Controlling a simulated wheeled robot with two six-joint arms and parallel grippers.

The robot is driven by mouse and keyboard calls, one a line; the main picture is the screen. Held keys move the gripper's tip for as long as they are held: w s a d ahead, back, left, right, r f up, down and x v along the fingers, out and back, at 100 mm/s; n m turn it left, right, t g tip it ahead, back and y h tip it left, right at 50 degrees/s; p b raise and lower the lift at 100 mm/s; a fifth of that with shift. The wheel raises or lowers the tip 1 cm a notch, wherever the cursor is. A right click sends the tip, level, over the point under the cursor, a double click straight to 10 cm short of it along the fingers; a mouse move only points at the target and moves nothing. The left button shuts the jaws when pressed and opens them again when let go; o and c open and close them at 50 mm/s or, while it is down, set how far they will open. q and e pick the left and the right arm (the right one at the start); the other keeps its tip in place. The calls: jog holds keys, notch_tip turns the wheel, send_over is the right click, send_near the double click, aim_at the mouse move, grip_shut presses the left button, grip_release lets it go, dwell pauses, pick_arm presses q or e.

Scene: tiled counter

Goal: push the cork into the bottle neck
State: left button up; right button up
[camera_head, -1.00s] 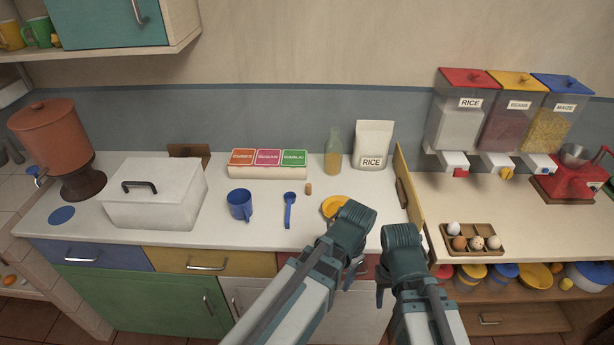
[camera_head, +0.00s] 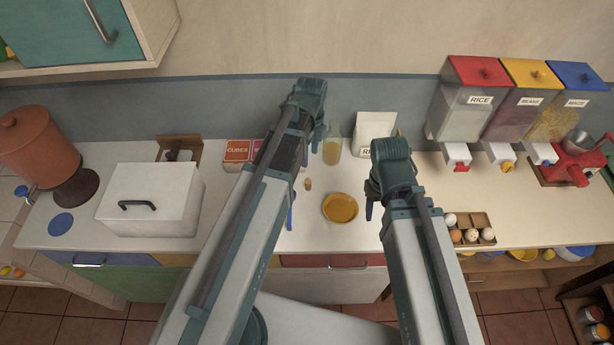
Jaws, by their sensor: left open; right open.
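The cork (camera_head: 308,184) is a small brown stub on the white counter (camera_head: 290,240), standing in front of the bottle. The bottle (camera_head: 332,151) is clear glass with yellowish contents and stands upright near the back wall. Its neck is close to my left gripper in the picture. My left gripper (camera_head: 312,143) is open, pointing down just left of the bottle; I cannot tell its exact height or distance. My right gripper (camera_head: 371,203) is open and empty, right of the yellow plate, apart from the cork and bottle.
A rice bag (camera_head: 375,130) stands right of the bottle. Spice boxes (camera_head: 238,152) and a blue spoon (camera_head: 290,217) are partly hidden by my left arm. A white box (camera_head: 150,205) stands left; an egg tray (camera_head: 468,228) sits right.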

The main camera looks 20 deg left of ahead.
pick_arm(q)
jog(key=b, duration=0.9)
send_over(308, 182)
jog(key=f, duration=0.8)
jog(key=shift+s+d+f, duration=0.1)
jog(key=shift+d+f, duration=0.15)
jog(key=shift+f, duration=0.15)
jog(key=f+b, duration=0.5)
jog(key=shift+a+f, duration=0.1)
jog(key=shift+a, duration=0.15)
pick_arm(e)
notch_tip(308, 182, down, 14)
jog(key=shift+r, duration=0.1)
pick_arm(q)
grip_shut()
